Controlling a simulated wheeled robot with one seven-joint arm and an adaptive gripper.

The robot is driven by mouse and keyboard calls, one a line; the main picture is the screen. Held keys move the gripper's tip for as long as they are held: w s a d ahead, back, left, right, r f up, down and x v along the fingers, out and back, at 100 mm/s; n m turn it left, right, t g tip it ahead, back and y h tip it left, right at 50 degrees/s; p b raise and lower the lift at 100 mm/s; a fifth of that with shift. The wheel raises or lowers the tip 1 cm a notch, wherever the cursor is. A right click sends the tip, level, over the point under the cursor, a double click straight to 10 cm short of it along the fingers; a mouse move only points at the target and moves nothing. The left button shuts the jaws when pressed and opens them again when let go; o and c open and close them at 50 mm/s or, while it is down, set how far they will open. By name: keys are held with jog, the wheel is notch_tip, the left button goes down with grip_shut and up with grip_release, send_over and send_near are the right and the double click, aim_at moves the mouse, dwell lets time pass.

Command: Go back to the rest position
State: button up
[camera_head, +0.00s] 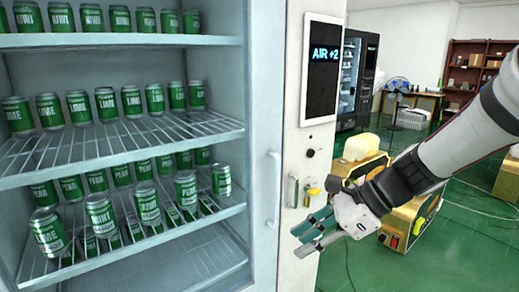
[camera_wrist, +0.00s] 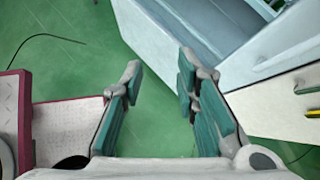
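My gripper (camera_head: 312,236) is in front of the vending machine's right-hand panel in the head view, below the screen and near the small handle and yellow part. In the wrist view my gripper (camera_wrist: 161,100) has its two green-padded fingers spread apart, with only green floor between them. It is open and empty. My arm reaches in from the right edge of the head view.
A fridge cabinet (camera_head: 262,120) with shelves of green cans (camera_head: 101,213) fills the left. The panel carries a screen (camera_head: 321,68) reading "AIR +2". Gold-coloured machines (camera_head: 408,222) stand on the green floor at right. A brown shelf (camera_head: 468,68) stands far back.

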jog(key=s+d+r+n+h, duration=0.2)
jog(key=s+d+n+h, duration=0.1)
jog(key=s+n, duration=0.3)
jog(key=s+d+r+n+t+h, duration=0.1)
jog(key=s+d+n+h, duration=0.2)
jog(key=s+n, duration=0.3)
jog(key=s+d+r+n+t+h, duration=0.1)
jog(key=s+d+r+n+h, duration=0.1)
jog(key=s+d+n, duration=0.2)
jog(key=s+n, duration=0.3)
jog(key=s, duration=0.1)
jog(key=shift+r+h+p, duration=0.35)
jog(key=shift+h+p, duration=0.05)
